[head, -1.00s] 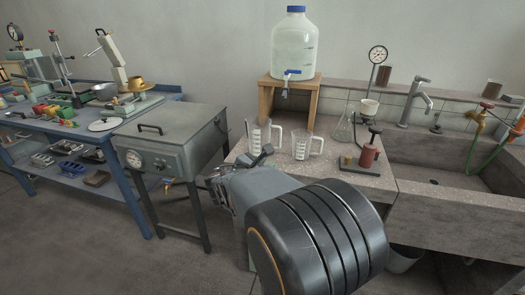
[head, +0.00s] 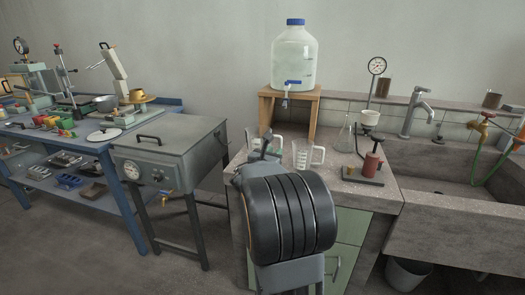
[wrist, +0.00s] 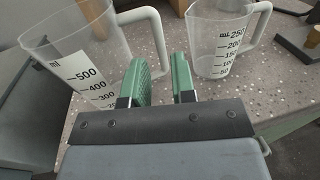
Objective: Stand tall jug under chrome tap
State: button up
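The tall clear jug, marked to 500, stands upright on the bench at left in the wrist view (wrist: 80,45); its handle points right. In the head view my arm partly hides this jug (head: 277,142). My gripper (wrist: 162,84) is open, with a gap between its green-padded fingers. The jug's handle is just beyond the fingers; I cannot tell if they touch. A shorter clear jug (wrist: 214,42), marked to 250, stands to the right, also in the head view (head: 305,154). The chrome tap (head: 417,105) rises behind the sink at right.
A wooden stand (head: 307,104) holds a large water bottle (head: 295,62) behind the jugs. A glass flask (head: 345,138) and a red-bodied pump (head: 371,165) stand between the jugs and the stone sink (head: 430,157). A brass tap with hoses (head: 480,125) is at far right.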

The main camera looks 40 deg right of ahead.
jog(key=shift+b+x, duration=0.35)
jog(key=shift+x, duration=2.3)
jog(key=shift+a, duration=0.1)
jog(key=shift+c, duration=0.2)
grip_shut()
